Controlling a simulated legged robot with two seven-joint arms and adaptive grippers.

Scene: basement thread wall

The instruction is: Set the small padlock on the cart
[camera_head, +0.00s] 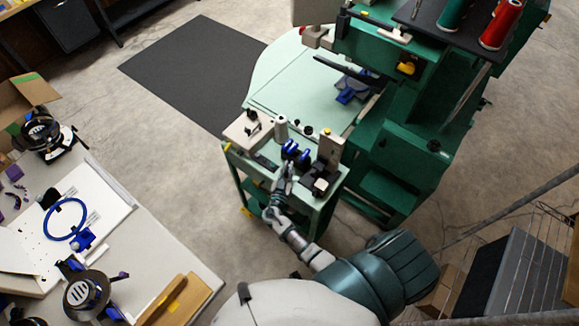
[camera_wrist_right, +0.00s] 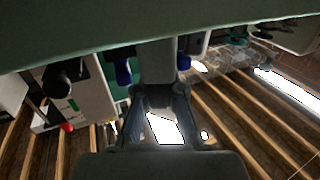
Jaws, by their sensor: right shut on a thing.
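The green cart (camera_head: 262,177) stands at the middle of the head view, with several small items on its top. My right gripper (camera_head: 284,176) is over the cart's near edge, in front of a pair of blue items. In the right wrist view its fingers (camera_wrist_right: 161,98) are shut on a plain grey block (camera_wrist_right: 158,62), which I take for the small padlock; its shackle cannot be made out. In the head view the held thing is too small to tell. I cannot tell whether it touches the cart top. My left gripper is not in view.
Blue items (camera_head: 291,150), a pale block (camera_head: 329,148) and a beige box (camera_head: 246,131) crowd the cart top. A large green machine (camera_head: 390,150) stands close behind and to the right. A cluttered table (camera_head: 150,245) is at left. Open floor lies between table and cart.

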